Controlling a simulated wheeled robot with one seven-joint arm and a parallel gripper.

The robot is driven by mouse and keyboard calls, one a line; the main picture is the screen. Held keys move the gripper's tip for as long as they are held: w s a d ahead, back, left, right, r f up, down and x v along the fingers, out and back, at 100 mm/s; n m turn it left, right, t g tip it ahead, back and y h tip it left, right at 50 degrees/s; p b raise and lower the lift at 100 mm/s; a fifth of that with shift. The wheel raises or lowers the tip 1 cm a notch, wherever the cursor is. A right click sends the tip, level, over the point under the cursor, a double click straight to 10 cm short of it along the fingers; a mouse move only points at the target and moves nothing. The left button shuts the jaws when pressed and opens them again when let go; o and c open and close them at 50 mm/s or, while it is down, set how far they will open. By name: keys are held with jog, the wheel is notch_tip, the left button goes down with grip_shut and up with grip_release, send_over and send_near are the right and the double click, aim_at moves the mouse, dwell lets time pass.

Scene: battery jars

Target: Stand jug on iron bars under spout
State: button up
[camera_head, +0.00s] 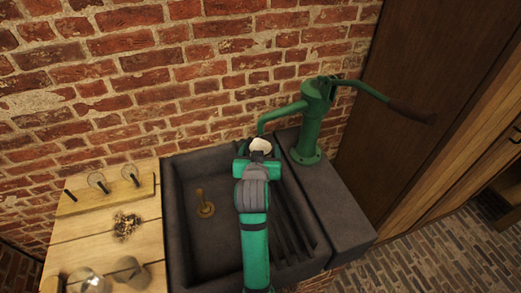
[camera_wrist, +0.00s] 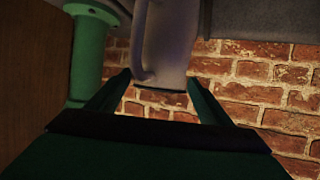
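A pale jug (camera_head: 260,146) shows just beyond my gripper (camera_head: 257,160) in the head view, close below the outlet of the green spout (camera_head: 272,116). My gripper and arm hide most of it. In the wrist view the grey-white jug (camera_wrist: 172,45) and its handle lie between and beyond the two fingertips of my gripper (camera_wrist: 160,78). Whether the fingers press on it is unclear. The iron bars (camera_head: 288,240) run along the right part of the dark sink (camera_head: 178,225). The jug's base is out of sight, so I cannot tell whether it touches the bars.
The green hand pump (camera_head: 308,125) stands on a dark ledge right of the sink. A wooden counter (camera_head: 75,245) at left holds glass jars (camera_head: 130,272), a rack (camera_head: 105,195) and a small heap. A brick wall stands close behind.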

jog(key=shift+r, duration=0.15)
jog(key=v, duration=1.2)
dwell(0.3)
